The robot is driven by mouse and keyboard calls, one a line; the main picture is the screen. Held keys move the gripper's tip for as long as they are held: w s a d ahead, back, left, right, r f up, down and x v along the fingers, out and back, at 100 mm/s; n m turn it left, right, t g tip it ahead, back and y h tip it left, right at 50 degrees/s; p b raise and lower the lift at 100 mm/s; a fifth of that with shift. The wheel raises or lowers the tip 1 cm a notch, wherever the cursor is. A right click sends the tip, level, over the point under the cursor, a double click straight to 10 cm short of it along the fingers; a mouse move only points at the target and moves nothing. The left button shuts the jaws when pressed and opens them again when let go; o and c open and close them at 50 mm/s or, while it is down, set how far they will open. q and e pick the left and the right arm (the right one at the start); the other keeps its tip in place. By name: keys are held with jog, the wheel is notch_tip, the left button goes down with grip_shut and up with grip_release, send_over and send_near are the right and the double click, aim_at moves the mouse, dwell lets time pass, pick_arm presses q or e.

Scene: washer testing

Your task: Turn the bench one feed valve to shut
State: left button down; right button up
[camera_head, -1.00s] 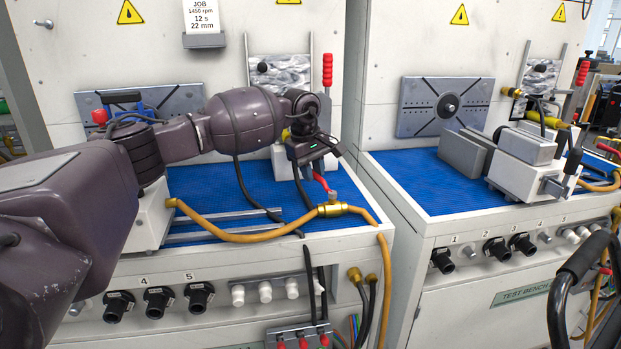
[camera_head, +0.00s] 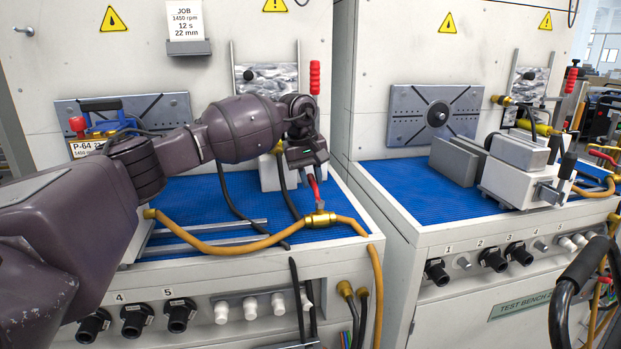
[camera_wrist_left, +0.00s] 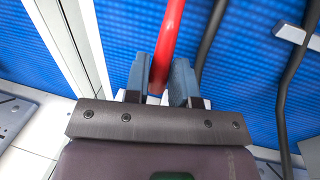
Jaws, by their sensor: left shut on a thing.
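The feed valve (camera_head: 319,218) is a brass body on the orange hose at the front edge of the left bench. Its red lever (camera_head: 316,191) rises steeply from the brass body toward my gripper. My left gripper (camera_head: 312,175) is above the valve and shut on the upper end of the lever. In the left wrist view the red lever (camera_wrist_left: 168,40) runs between the two fingers of the left gripper (camera_wrist_left: 160,85). The brass body is out of that view. My right gripper is not in view.
Blue matting (camera_head: 215,205) covers the bench top, with metal rails (camera_head: 205,233) on it. Dark cables hang close beside my gripper. An orange hose (camera_head: 220,240) runs along the front edge. A second bench (camera_head: 430,190) with a vise stands at the right.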

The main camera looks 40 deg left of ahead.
pick_arm(q)
jog(key=shift+d, duration=0.1)
jog(key=c, duration=1)
grip_release()
jog(key=shift+o, duration=0.2)
jog(key=shift+r, duration=0.1)
jog(key=shift+r, duration=0.3)
notch_tip(320, 180, up, 10)
jog(key=s+a+p, duration=0.1)
jog(key=p, duration=0.1)
jog(key=shift+s+a, duration=0.25)
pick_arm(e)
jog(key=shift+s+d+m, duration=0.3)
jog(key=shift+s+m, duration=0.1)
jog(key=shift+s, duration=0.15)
pick_arm(q)
jog(key=shift+f, duration=0.1)
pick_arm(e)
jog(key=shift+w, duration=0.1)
